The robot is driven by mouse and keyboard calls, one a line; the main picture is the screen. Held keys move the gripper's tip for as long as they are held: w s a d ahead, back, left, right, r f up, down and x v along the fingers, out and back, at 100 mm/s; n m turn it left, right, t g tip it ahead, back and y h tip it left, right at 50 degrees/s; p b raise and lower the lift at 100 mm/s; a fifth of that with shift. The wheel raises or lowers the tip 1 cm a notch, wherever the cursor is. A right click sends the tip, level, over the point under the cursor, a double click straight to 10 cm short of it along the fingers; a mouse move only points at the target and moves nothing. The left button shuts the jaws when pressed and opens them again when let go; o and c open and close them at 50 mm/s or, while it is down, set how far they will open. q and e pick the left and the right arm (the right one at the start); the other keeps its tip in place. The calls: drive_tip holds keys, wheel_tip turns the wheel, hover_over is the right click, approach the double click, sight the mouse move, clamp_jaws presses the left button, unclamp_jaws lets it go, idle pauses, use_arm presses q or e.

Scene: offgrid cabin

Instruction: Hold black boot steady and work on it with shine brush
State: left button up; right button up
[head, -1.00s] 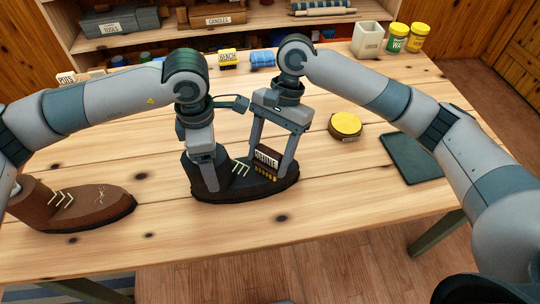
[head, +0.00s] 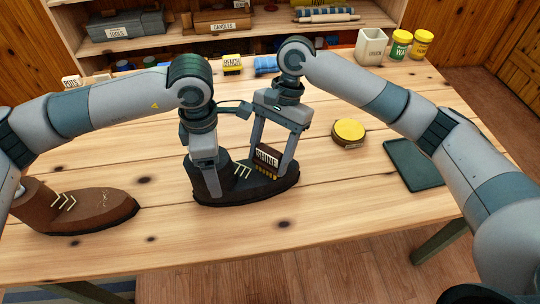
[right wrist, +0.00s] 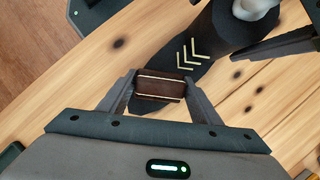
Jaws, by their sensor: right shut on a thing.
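The black boot (head: 225,196) stands upright on the wooden table, its toe pointing right and pale laces on top. My right gripper (head: 271,162) is shut on the shine brush (head: 267,158), a dark block with a SHINE label and yellow bristles. The bristles are at the boot's toe; exact contact is hard to tell. In the right wrist view the brush (right wrist: 160,88) sits between the fingers, with the boot (right wrist: 200,50) beyond. My left gripper (head: 208,180) is at the boot's shaft, one finger in front of it. Its far finger is hidden, so its grip is unclear.
A yellow-lidded tin (head: 348,131) and a dark tray (head: 412,163) are at right. A cream pot (head: 370,46) and yellow-lidded jars (head: 400,45) stand at the back right. The table's front strip is clear.

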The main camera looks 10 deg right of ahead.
use_arm(q)
drive_tip(key=shift+s, duration=0.1)
use_arm(e)
drive_tip(key=shift+w+f, duration=0.1)
use_arm(q)
drive_tip(key=shift+f, duration=0.1)
use_arm(e)
drive_tip(key=shift+w, duration=0.7)
drive_tip(key=shift+s+f, duration=0.1)
drive_tip(key=shift+s, duration=0.8)
drive_tip(key=shift+s+d, duration=0.1)
drive_tip(key=shift+s, duration=0.55)
